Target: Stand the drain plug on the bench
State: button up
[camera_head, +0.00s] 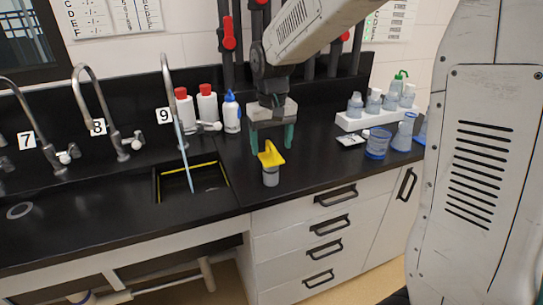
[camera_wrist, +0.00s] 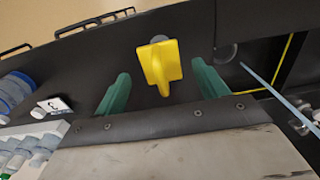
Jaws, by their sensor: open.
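The drain plug, with a yellow winged top (camera_head: 270,154) and a grey round body, appears to stand upright on the black bench (camera_head: 330,165), near its front edge and right of the small sink. In the wrist view the yellow top (camera_wrist: 160,65) shows large, with a bit of grey body behind it. My gripper (camera_head: 272,142) is open, its green fingers pointing down just behind and above the plug. In the wrist view my gripper (camera_wrist: 164,85) has one finger on each side of the yellow top, with gaps on both sides. Nothing is held.
The small sink (camera_head: 160,184) has a yellow line, and a pale blue stream (camera_head: 183,155) runs from tap 9 (camera_head: 166,75). Bottles (camera_head: 207,103) stand behind. A white rack (camera_head: 372,117) and blue beakers (camera_head: 377,143) stand at right. Bench between plug and beakers is clear.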

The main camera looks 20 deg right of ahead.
notch_tip(320, 180, up, 6)
jog(key=shift+r, duration=0.25)
jog(key=shift+s+r, duration=0.1)
jog(key=shift+s, duration=0.05)
jog(key=s+d+t, duration=0.1)
jog(key=s+d, duration=0.2)
jog(key=s, duration=2.6)
jog(key=shift+s+f, duration=0.2)
jog(key=shift+f, duration=0.2)
